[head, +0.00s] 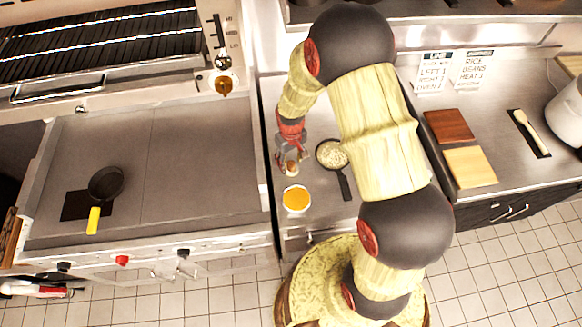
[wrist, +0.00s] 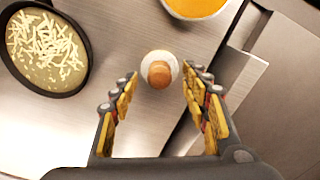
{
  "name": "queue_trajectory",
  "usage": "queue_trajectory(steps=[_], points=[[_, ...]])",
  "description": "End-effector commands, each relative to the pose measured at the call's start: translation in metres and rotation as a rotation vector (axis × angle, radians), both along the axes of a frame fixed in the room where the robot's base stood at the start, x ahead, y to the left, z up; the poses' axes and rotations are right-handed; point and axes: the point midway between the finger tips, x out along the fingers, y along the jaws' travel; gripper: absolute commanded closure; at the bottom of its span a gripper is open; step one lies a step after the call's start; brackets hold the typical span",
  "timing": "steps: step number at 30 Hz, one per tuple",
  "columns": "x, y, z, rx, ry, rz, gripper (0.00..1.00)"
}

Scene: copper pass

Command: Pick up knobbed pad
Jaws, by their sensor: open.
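The knobbed pad (wrist: 172,65) is a small round white piece with an orange-brown knob on top. In the wrist view it sits on the steel counter at the far end of the gap between my fingers. In the head view the pad (head: 291,169) shows just below my gripper (head: 291,156), partly covered by the fingers. My gripper (wrist: 160,95) is open, with one yellow-padded finger to each side of the pad. I see no contact between the fingers and the knob.
A pan of pale shreds (head: 332,153) stands close to the right, and a bowl of orange food (head: 296,199) close in front. The griddle (head: 180,170) with a small black pan (head: 105,183) lies to the left. Two boards (head: 449,125) lie farther right.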

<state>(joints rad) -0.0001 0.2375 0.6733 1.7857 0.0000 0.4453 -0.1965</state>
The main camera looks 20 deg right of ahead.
Motion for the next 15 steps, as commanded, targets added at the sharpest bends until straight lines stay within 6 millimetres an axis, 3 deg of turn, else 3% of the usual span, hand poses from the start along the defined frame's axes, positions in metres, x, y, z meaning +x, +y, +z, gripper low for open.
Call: queue_trajectory(steps=[4, 11, 15], points=[[0.0, 0.0, -0.019, 0.0, 0.002, 0.0, 0.54], [0.0, 0.0, -0.021, 0.0, -0.001, 0.0, 0.54], [0.0, 0.0, -0.021, 0.0, -0.001, 0.0, 0.61]])
